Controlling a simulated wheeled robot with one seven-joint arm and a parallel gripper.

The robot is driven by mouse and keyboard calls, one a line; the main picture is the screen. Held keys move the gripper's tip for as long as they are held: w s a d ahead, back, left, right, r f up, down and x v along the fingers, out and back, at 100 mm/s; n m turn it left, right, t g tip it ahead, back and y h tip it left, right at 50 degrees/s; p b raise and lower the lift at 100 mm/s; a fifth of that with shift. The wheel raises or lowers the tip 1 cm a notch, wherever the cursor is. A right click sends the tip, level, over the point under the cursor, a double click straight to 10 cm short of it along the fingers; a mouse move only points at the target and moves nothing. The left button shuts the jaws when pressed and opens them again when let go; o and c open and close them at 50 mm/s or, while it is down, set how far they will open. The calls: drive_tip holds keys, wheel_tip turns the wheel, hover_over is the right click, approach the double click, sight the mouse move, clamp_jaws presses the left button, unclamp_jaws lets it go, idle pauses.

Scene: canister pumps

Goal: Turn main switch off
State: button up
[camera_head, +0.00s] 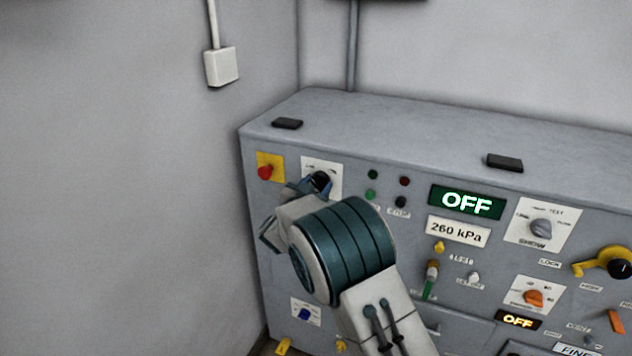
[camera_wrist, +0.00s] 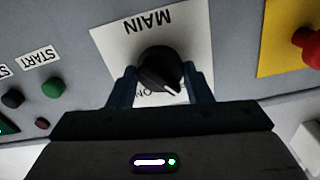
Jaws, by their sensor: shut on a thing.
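The main switch is a black rotary knob (camera_wrist: 160,66) on a white plate (camera_wrist: 190,45) marked MAIN, seen upside down in the wrist view. My wrist hides part of the plate.
A red button (camera_head: 265,171) on a yellow plate is left of the switch. Green and red buttons (camera_head: 371,195) are close on its right. A lit display (camera_head: 467,202) reads OFF, above a 260 kPa sign (camera_head: 458,232).

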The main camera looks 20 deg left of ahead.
drive_tip(key=shift+n+p, duration=0.4)
drive_tip(key=shift+n, duration=0.5)
drive_tip(key=o, duration=1)
drive_tip(key=shift+s, duration=0.15)
drive_tip(key=s+a+b, duration=0.1)
drive_tip(key=s+b, duration=0.2)
drive_tip(key=s, duration=1)
drive_tip(key=shift+s, duration=0.3)
drive_tip(key=shift+w, duration=0.1)
